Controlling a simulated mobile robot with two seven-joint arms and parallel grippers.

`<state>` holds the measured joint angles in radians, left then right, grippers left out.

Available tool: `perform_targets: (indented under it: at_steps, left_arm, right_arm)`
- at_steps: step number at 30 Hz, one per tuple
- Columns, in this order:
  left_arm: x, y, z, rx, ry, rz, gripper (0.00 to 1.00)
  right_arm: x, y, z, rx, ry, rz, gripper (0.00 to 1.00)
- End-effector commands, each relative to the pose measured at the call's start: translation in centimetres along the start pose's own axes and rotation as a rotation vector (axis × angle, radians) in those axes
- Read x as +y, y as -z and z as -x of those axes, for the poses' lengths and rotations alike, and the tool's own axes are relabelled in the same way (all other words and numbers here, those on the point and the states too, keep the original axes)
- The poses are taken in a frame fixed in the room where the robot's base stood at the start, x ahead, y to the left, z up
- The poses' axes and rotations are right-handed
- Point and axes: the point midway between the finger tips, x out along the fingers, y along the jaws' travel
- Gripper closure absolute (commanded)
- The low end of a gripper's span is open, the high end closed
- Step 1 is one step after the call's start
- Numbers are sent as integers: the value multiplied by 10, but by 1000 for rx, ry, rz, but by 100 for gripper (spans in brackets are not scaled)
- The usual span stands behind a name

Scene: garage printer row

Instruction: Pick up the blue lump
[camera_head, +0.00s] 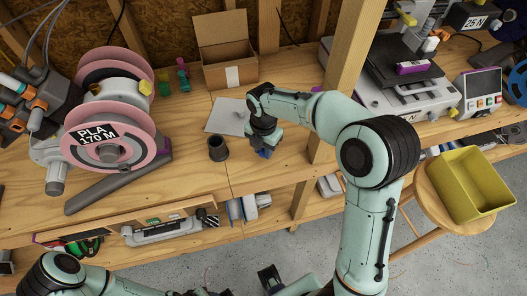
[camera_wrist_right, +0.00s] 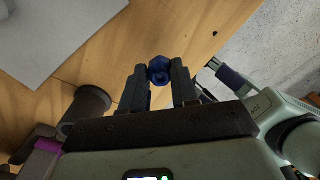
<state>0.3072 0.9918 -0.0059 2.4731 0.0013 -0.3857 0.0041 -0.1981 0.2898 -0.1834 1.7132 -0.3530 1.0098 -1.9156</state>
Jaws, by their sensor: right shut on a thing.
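The blue lump (camera_wrist_right: 159,70) is small, dark blue and faceted. It sits between the fingertips of my right gripper (camera_wrist_right: 159,84) in the right wrist view, with a finger on each side. In the head view, only a bit of the blue lump (camera_head: 264,154) shows below my right gripper (camera_head: 263,148), near the front of the wooden bench. My right gripper points down and is shut on the lump. I cannot tell whether the lump still touches the bench. My left arm shows at the lower left of the head view, and its jaws are not clear.
A dark cup (camera_head: 218,149) stands just left of my right gripper. A grey sheet (camera_head: 228,116) lies behind it. A pink spool (camera_head: 110,130), an open cardboard box (camera_head: 228,50) and a wooden post (camera_head: 346,70) stand around. A yellow bin (camera_head: 468,187) sits on a stool at right.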

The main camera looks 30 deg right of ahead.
Motion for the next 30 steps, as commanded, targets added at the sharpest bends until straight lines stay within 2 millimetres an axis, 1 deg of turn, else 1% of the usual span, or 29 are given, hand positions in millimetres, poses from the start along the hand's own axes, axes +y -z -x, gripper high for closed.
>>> perform_targets:
  at_steps: [1, 5, 9, 12, 15, 18, 21, 25, 30]
  left_arm:
    - [1, 1, 3, 1, 0, 0, 58]
    - [4, 2, 8, 4, -1, -1, 58]
    - [7, 4, 16, 8, -3, -3, 58]
    - [10, 5, 21, 11, -4, -4, 58]
    - [12, 7, 26, 13, -5, -5, 58]
    - [14, 8, 30, 16, -5, -6, 58]
    - [15, 9, 32, 17, -6, -6, 58]
    - [15, 9, 33, 18, -6, -6, 58]
    - [15, 9, 33, 17, -6, -6, 58]
  right_arm:
    - [1, -1, 13, -2, -6, 0, 99]
    - [2, -1, 49, -3, -7, -1, 99]
    - [2, -1, 92, -3, -8, -1, 99]
    - [1, -1, 119, -3, -6, 0, 99]
    - [1, -1, 140, -2, -5, 0, 99]
    - [1, 0, 156, -2, -3, 0, 99]
    - [1, 0, 166, -1, -2, 1, 99]
    - [0, 0, 172, -1, -1, 1, 99]
    - [0, 0, 172, -1, 0, 1, 99]
